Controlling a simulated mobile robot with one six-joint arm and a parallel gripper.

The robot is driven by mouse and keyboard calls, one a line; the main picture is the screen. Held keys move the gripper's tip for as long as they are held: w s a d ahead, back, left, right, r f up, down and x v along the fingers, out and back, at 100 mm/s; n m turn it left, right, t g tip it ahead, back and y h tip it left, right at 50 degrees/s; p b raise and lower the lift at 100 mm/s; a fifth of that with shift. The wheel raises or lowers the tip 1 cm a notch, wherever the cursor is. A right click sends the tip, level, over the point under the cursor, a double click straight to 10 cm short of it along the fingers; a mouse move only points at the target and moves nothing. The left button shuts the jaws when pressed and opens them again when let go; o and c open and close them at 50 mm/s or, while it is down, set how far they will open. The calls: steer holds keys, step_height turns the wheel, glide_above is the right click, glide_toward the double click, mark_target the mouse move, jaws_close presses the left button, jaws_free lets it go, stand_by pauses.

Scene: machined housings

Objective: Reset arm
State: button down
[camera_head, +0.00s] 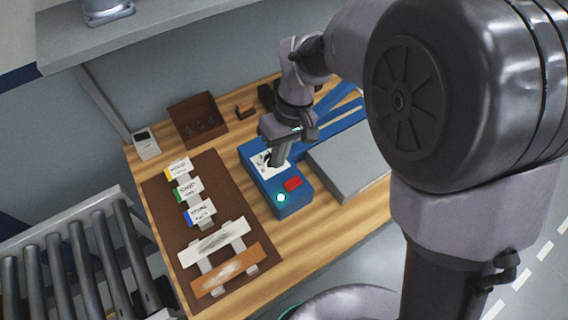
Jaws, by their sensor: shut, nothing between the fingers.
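My gripper (277,158) points down over the blue device (290,203) on the wooden bench. Its fingers are shut with nothing between them. The fingertips are in front of a white patch on the device's top, and I cannot tell whether they touch it. The device has a red block (293,184) and a lit greenish-white button (281,198) on its near part. My arm reaches in from the right and hides part of the bench behind it.
A brown mat (160,205) carries several labelled cards, a white strip (214,243) and an orange-brown strip (226,272). A brown bin (183,107) stands at the back. A grey slab (345,165) lies right of the device. A roller conveyor (78,265) is at left.

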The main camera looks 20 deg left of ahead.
steer(key=d+r+m+t+y+b, duration=0.1)
steer(key=d+r+m+t+b, duration=0.3)
steer(key=d, duration=0.5)
steer(key=s+d+m+t+b, duration=0.3)
steer(key=s+d+m+b, duration=0.3)
steer(key=s+d+m, duration=0.4)
steer(key=s+d, duration=0.1)
steer(key=d, duration=0.3)
steer(key=shift+s+r+t+h, duration=0.25)
steer(key=shift+t+h, duration=0.05)
stand_by(0.5)
